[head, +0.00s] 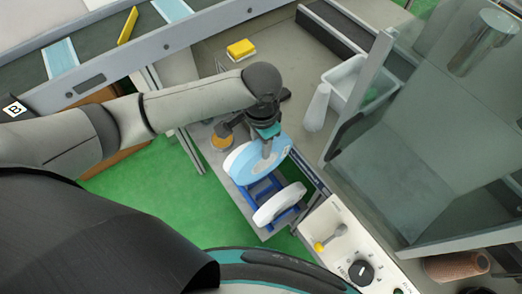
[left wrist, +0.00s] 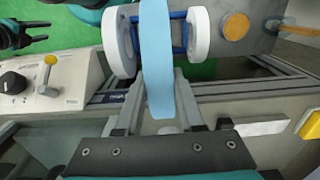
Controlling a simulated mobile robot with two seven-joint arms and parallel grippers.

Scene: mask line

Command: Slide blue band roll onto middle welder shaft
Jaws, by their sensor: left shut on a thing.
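My left gripper (head: 266,146) is shut on the blue band roll (head: 273,152), a wide light-blue disc. In the left wrist view the blue roll (left wrist: 157,55) shows edge-on between the fingers (left wrist: 160,100). It is above or within a blue rack (head: 262,190), between two white rolls. One white roll (head: 235,160) is partly hidden behind it; the other (head: 279,204) is nearer. I cannot make out a welder shaft. In the left wrist view a dark jaw-like part, apparently my right gripper (left wrist: 32,38), shows at the upper left; its opening is unclear.
A control panel (head: 350,248) with a yellow-knobbed lever stands right of the rack. A white bottle (head: 317,108), a white bin (head: 350,82) and a glass guard (head: 440,120) are farther right. An orange-topped round item (head: 221,141) is beside the rolls. A conveyor (head: 110,40) runs behind.

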